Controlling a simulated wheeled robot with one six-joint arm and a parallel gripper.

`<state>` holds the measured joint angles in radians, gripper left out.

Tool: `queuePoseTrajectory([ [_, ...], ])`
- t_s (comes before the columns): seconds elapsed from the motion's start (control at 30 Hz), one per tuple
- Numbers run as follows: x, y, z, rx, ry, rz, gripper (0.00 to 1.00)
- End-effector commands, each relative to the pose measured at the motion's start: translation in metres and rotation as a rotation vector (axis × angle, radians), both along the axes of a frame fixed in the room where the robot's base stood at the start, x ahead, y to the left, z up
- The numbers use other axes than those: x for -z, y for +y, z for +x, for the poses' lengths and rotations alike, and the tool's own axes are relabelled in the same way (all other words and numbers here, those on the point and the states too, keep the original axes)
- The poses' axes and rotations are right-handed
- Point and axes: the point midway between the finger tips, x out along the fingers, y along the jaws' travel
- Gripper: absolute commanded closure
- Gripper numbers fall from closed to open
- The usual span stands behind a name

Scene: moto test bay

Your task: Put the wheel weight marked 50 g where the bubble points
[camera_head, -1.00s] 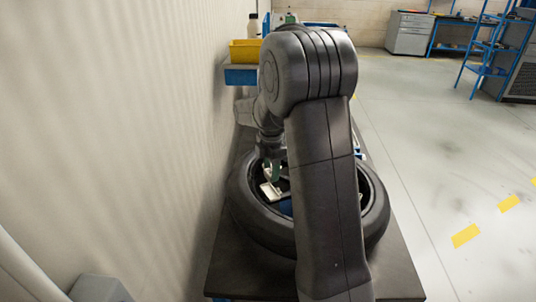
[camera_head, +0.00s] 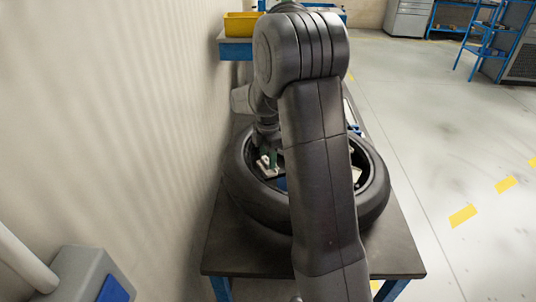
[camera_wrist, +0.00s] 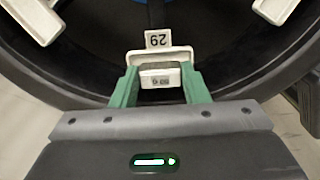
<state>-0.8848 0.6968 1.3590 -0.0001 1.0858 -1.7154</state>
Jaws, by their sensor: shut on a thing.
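My gripper (camera_wrist: 161,92) has green fingers shut on a small pale wheel weight (camera_wrist: 160,77); its printed mark is too small to read surely. The weight is at a white tray-like holder (camera_wrist: 133,56) inside the wheel; I cannot tell whether it rests in it. In the head view my gripper (camera_head: 269,160) reaches down inside the black tyre (camera_head: 250,205), and my arm hides much of the wheel. No bubble can be made out.
Other white holders stand inside the wheel at left (camera_wrist: 32,20) and right (camera_wrist: 275,10). The tyre lies flat on a dark table (camera_head: 237,255) close to the left wall (camera_head: 110,130). A yellow bin (camera_head: 241,25) is behind. The floor at right is open.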

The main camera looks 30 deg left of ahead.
Motion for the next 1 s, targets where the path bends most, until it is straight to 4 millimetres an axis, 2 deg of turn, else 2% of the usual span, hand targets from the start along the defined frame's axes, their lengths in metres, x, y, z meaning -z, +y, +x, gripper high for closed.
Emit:
queuePoseTrajectory([
  [1.0,0.0064,-0.0004,0.0003,0.0,0.0,0.0,0.81],
])
